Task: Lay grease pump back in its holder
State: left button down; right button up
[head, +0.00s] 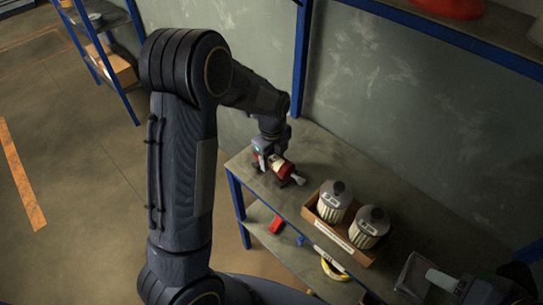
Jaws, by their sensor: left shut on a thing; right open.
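The gripper hides much of both, so I cannot tell whether the pump touches or lies in the holder. My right gripper (488,290) seems to be the dark shape at the lower right edge; it is open, its fingers hard to make out.
A cardboard box (357,254) with two ribbed grey-lidded canisters stands on the shelf top (340,160). A dark square piece (412,275) and a pale cylinder (441,281) lie right of it. The lower shelf holds a red item (276,225) and a yellow ring (333,270). A wall stands behind.

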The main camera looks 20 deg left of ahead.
pick_arm(q)
jog(key=shift+f+b, duration=0.35)
jog(key=shift+f, duration=0.2)
dwell(0.4)
jog(key=c, duration=0.5)
grip_release()
jog(key=shift+s+r, duration=0.1)
jog(key=shift+r, duration=3.9)
jog(key=s+r+n+t+h+p, duration=0.2)
jog(key=s+r+n+t+h, duration=0.1)
jog(key=s+r+n, duration=0.8)
jog(key=s+n+t, duration=0.1)
jog(key=s+n, duration=0.3)
jog(key=s+d+n+p, duration=0.1)
jog(key=s+n, duration=0.3)
jog(key=s+d+r+n+t, duration=0.1)
jog(key=s+n, duration=0.3)
jog(key=s, duration=0.1)
jog(key=shift+s+d+t+h, duration=0.1)
jog(key=shift+d+t+h, duration=0.1)
jog(key=shift+t+h, duration=0.15)
